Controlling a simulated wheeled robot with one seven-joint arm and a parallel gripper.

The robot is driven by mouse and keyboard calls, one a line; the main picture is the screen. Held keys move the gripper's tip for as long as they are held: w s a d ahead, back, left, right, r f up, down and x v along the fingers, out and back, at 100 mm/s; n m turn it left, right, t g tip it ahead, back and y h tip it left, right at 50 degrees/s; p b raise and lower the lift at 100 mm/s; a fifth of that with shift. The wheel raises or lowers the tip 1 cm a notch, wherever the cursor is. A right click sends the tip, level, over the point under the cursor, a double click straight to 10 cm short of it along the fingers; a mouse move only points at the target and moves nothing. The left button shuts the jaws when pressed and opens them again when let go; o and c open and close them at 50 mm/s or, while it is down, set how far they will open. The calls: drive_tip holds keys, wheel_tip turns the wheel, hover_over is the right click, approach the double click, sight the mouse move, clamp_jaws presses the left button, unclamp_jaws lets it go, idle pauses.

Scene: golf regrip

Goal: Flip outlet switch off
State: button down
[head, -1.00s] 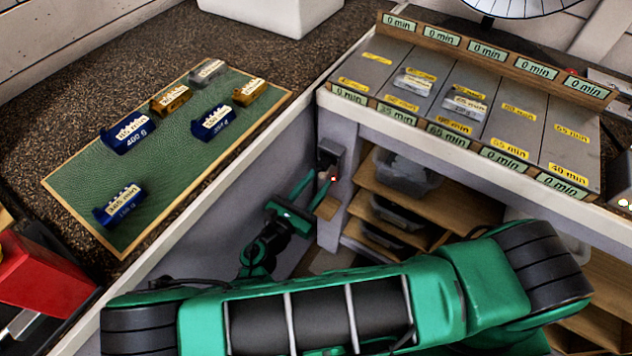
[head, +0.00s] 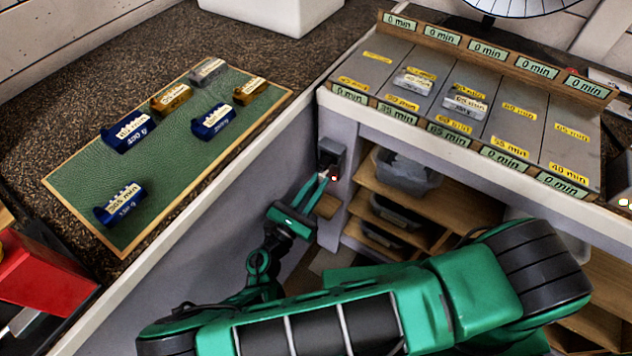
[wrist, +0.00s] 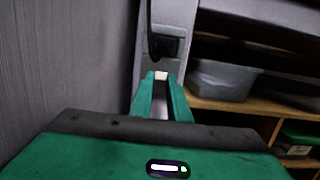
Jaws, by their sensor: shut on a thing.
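My gripper (head: 322,178) reaches up to the lower part of the outlet. In the wrist view my gripper (wrist: 161,76) has its fingertips close together on a small pale piece (wrist: 161,75). I cannot tell whether this piece is the switch itself. The switch's position is too small to read.
Wooden shelves (head: 370,180) with a grey bin (head: 405,168) stand right of the post. A grey panel wall (wrist: 60,60) is close on the left in the wrist view. Above are the counter edge, a green mat (head: 80,188) with labelled blocks, and a sorting tray (head: 375,65).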

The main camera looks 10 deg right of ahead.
drive_tip(key=shift+w+f+t+h, duration=0.15)
drive_tip(key=shift+f+t+h, duration=0.8)
drive_tip(key=shift+t, duration=0.25)
drive_tip(key=c, duration=1.7)
unclamp_jaws()
drive_tip(key=shift+r, duration=0.2)
